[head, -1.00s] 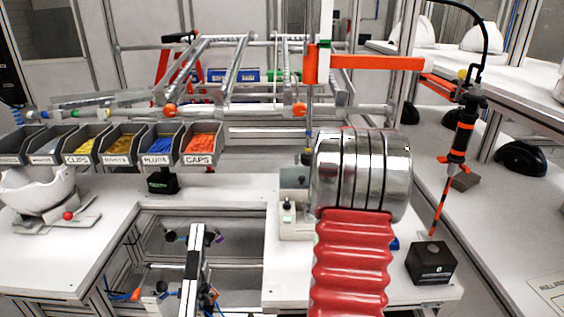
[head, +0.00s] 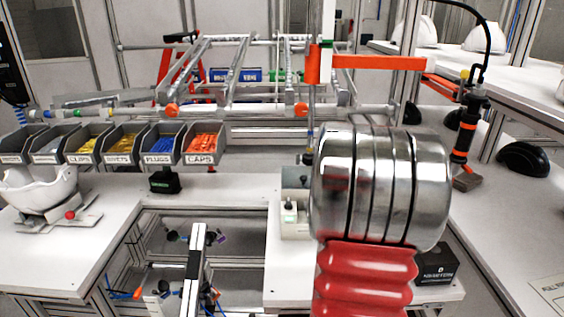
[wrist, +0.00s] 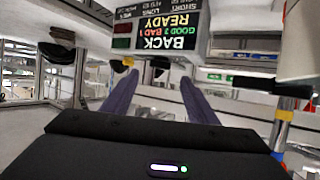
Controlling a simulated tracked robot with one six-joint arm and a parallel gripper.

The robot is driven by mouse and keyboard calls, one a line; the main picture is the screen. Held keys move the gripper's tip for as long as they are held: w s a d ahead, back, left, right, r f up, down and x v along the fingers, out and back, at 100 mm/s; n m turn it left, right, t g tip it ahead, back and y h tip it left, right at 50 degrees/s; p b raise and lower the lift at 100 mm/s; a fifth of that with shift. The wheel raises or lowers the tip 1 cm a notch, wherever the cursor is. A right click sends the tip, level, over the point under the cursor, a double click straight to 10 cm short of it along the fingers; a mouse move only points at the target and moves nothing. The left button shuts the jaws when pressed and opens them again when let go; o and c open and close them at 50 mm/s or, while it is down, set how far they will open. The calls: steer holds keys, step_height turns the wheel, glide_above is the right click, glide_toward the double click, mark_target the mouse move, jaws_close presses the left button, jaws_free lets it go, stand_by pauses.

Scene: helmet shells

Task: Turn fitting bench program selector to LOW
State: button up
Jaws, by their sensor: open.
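My gripper (wrist: 158,78) shows in the wrist view as two dark purple fingers, spread apart with nothing between them. In the head view my own silver and red arm hides it. A dark display panel (wrist: 168,32) stands beyond the fingers in the wrist view. It appears upside down and reads BACK, GOOD 3, BAD 1 and READY, with small labels such as SHORT and LONG beside it. In the head view a small pale control box (head: 294,212) with a dark knob stands on the bench left of my arm. I cannot read any LOW mark or the selector's setting.
Labelled part bins (head: 160,143) line the bench's back left. A white helmet shell (head: 40,188) sits on a stand at far left. A black box (head: 436,263) is partly behind my arm. An orange rail (head: 378,62) and a hanging tool (head: 466,132) are at right.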

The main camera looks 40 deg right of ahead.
steer(key=v, duration=0.8)
steer(key=w+a+t, duration=0.1)
steer(key=w+a, duration=0.1)
steer(key=w+a+r+n+t+y, duration=0.1)
steer(key=w+a, duration=0.1)
steer(key=w, duration=0.1)
steer(key=w+a+r+n+t, duration=0.1)
steer(key=w+a, duration=0.1)
steer(key=a, duration=0.1)
steer(key=shift+w+y, duration=0.3)
steer(key=w+a+n+t+y, duration=0.1)
steer(key=a, duration=0.2)
steer(key=w+a+n+t, duration=0.1)
steer(key=w+a, duration=0.1)
steer(key=a, duration=0.1)
steer(key=w+a+r+n+t+y, duration=0.1)
steer(key=w+a, duration=0.1)
steer(key=a, duration=0.1)
steer(key=shift+w+a+y, duration=0.2)
steer(key=shift+a+y, duration=0.1)
steer(key=shift+a, duration=0.1)
steer(key=shift+w+a, duration=0.2)
steer(key=shift+a, duration=0.4)
